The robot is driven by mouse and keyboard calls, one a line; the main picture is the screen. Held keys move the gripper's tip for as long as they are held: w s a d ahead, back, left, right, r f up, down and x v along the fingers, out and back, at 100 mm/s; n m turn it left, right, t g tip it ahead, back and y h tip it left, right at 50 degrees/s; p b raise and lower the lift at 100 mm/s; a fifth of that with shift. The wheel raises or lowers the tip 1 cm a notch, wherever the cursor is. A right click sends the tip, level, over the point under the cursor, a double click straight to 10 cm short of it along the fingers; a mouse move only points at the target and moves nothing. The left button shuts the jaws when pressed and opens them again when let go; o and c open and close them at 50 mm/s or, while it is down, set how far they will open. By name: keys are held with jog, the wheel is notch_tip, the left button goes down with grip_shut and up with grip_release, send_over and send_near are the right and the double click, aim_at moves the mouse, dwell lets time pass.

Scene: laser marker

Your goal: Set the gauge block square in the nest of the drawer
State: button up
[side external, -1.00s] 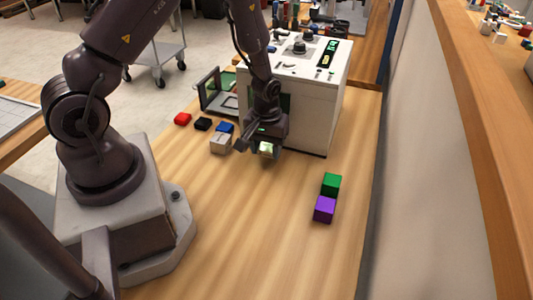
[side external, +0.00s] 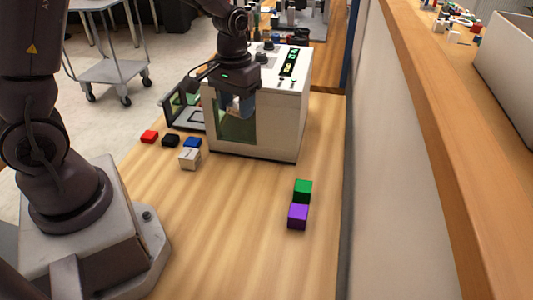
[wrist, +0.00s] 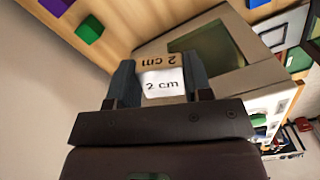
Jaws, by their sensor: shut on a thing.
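The gauge block (wrist: 163,84) is a pale block marked "2 cm" on two faces. In the wrist view it sits between both fingers of my gripper (wrist: 160,85), which is shut on it. In the side view my gripper (side external: 236,103) holds the block raised off the table, in front of the dark window in the white laser marker (side external: 275,120). The drawer (side external: 187,118) is a dark frame standing out at the machine's left side, with a tinted upright panel. My gripper is to its right. The drawer's nest is too small to make out clearly.
Red (side external: 149,136), black (side external: 170,140) and blue (side external: 192,143) blocks lie in front of the drawer, with a pale block (side external: 189,158) nearer. Green (side external: 302,189) and purple (side external: 298,216) blocks sit on the right. The table between is clear.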

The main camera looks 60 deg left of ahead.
jog(key=w+d+m, duration=0.2)
jog(key=d+m, duration=0.3)
jog(key=d, duration=0.1)
jog(key=n, duration=0.9)
send_over(226, 172)
notch_tip(226, 172, down, 11)
jog(key=shift+f, duration=3.6)
jog(key=shift+f, duration=0.2)
jog(key=o, duration=1)
jog(key=shift+o, duration=0.2)
jog(key=shift+r, duration=0.1)
